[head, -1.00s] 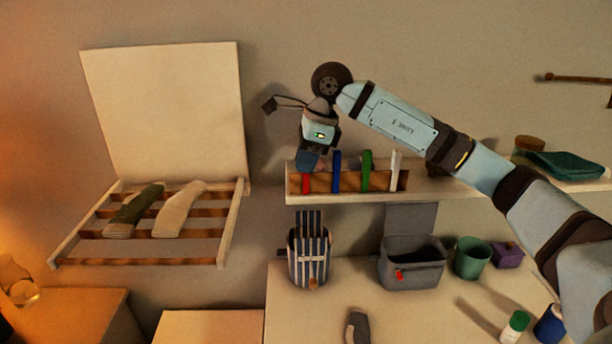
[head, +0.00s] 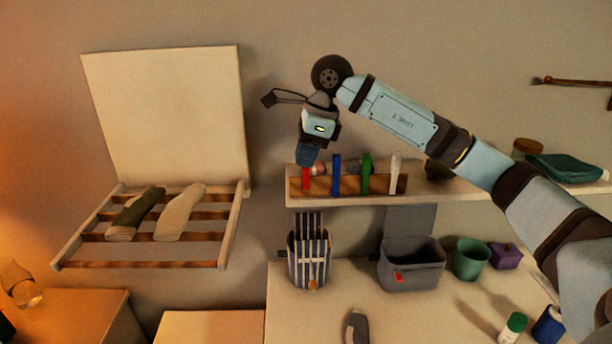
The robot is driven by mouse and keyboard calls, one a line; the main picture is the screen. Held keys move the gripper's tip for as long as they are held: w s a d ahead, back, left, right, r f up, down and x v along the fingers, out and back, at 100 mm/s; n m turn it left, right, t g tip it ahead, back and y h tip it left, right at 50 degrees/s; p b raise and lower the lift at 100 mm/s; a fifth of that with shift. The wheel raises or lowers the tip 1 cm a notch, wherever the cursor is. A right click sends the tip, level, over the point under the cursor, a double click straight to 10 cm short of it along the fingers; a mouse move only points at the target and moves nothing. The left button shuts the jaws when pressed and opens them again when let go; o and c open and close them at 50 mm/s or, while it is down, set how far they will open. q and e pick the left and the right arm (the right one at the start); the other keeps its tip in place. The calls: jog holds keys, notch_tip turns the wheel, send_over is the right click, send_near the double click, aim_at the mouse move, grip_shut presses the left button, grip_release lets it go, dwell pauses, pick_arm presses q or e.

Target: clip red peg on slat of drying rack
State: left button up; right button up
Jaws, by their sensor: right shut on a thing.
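The red peg (head: 306,180) stands at the left end of a wooden peg holder (head: 350,197) on the wall shelf. Blue (head: 337,173), green (head: 367,172) and white (head: 396,172) pegs stand to its right. My right gripper (head: 307,163) points down and is shut on the top of the red peg, which is still at the holder. Its fingertips are small and partly hidden. The drying rack (head: 226,240) juts from the wall at the left, with brown slats (head: 150,264). Two socks, one dark green (head: 136,213) and one cream (head: 180,214), lie over its slats. My left gripper is not in view.
A striped bag (head: 310,262) and a grey bin (head: 412,270) hang or stand below the shelf. A green cup (head: 470,258) and purple box (head: 506,256) are at the right. The wall between rack and peg holder is clear.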

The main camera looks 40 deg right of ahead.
jog(key=shift+r, duration=0.45)
jog(key=shift+r+p, duration=1.15)
jog(key=shift+r, duration=0.55)
jog(key=shift+s+f, duration=0.1)
